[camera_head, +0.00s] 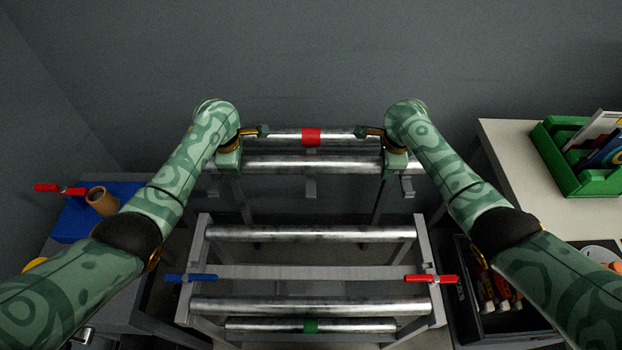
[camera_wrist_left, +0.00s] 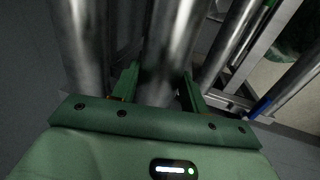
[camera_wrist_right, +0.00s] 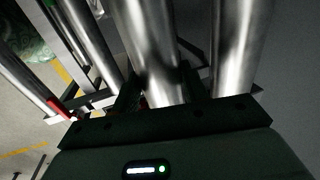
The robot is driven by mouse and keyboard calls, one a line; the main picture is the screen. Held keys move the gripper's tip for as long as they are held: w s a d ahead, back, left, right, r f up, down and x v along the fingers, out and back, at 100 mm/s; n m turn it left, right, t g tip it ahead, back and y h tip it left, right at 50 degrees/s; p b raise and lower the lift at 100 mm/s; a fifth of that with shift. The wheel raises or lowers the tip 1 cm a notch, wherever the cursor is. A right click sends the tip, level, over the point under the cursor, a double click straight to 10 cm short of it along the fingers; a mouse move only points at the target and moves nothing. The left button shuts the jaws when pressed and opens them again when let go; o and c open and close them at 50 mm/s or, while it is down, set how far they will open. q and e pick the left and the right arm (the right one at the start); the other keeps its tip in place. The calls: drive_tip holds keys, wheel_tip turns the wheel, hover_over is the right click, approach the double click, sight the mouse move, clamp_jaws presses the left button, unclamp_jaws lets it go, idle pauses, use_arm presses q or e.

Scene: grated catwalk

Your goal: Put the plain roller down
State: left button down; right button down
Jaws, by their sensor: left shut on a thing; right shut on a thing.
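A plain bare-metal roller (camera_head: 312,164) lies level across the back, between my two grippers. My left gripper (camera_head: 231,161) is shut on its left end and my right gripper (camera_head: 394,161) on its right end. In the left wrist view the roller (camera_wrist_left: 170,45) runs between the fingers; the right wrist view shows the same roller (camera_wrist_right: 150,45) between the other fingers. The grippers hide its ends, and I cannot tell whether it touches the stand below. A roller with a red band (camera_head: 311,136) lies just behind it.
A nearer grey frame (camera_head: 203,250) bears plain rollers (camera_head: 310,234) and a green-banded roller (camera_head: 311,326). A blue handle (camera_head: 190,278) and a red handle (camera_head: 432,279) sit on its sides. A right-hand table holds a green bin (camera_head: 570,178); a blue box (camera_head: 75,220) stands left.

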use_arm(q)
drive_tip(key=shift+r, duration=0.1)
idle(0.6)
